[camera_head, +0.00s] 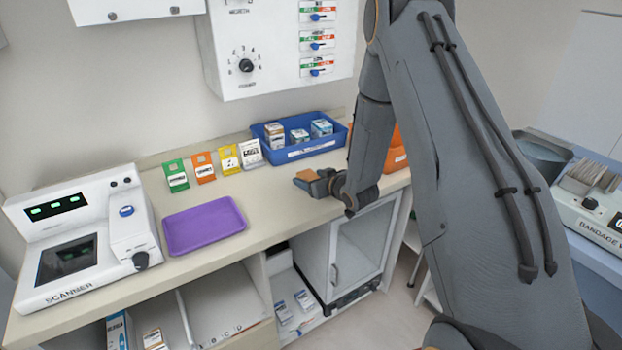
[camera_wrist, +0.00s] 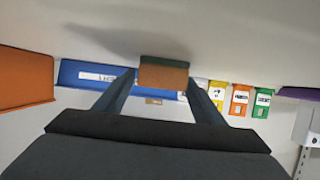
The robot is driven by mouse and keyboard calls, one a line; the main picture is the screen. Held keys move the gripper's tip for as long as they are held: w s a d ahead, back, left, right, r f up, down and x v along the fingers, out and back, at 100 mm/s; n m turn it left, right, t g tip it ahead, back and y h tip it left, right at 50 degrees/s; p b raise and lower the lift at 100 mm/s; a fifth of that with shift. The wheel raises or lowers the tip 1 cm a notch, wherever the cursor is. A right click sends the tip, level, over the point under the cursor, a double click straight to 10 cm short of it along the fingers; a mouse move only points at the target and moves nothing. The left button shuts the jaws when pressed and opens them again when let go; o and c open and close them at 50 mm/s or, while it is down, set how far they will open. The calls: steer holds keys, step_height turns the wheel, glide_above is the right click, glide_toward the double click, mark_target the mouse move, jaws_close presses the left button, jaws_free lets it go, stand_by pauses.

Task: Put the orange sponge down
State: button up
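The orange sponge (camera_head: 307,175) is at the tip of my gripper (camera_head: 314,183), over the counter (camera_head: 275,215) near its right part. In the wrist view the sponge (camera_wrist: 163,74) sits between the two fingertips of my gripper (camera_wrist: 162,82), with a finger against each side. It has an orange-brown face and a darker greenish strip along one edge. A soft shadow shows on the counter near it in the wrist view. The exact gap between sponge and counter cannot be told.
A purple tray (camera_head: 203,226) lies left of my gripper, beside the scanner (camera_head: 85,245). Behind stand a blue bin (camera_head: 300,152) with boxes, an orange bin (camera_head: 394,158) and several coloured packets (camera_head: 203,168). The counter between tray and gripper is clear.

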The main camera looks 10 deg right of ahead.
steer(key=shift+r, duration=0.15)
steer(key=b+v, duration=0.2)
steer(key=v, duration=0.9)
steer(key=shift+s+d+r+b, duration=0.1)
steer(key=shift+s+r+b, duration=0.05)
steer(key=shift+s+b, duration=0.15)
steer(key=shift+s+d+r+g+h, duration=0.25)
steer(key=shift+s+r+g+h, duration=0.1)
steer(key=shift+s+g+h, duration=0.3)
steer(key=s+a+r+m+g+h, duration=0.1)
steer(key=s+g, duration=0.4)
steer(key=s, duration=0.7)
steer(key=s+a+r+m+g+h, duration=0.2)
steer(key=s+g, duration=0.3)
steer(key=s, duration=0.7)
steer(key=shift+a+r+m, duration=0.3)
steer(key=shift+a+r, duration=0.3)
steer(key=shift+r, duration=0.3)
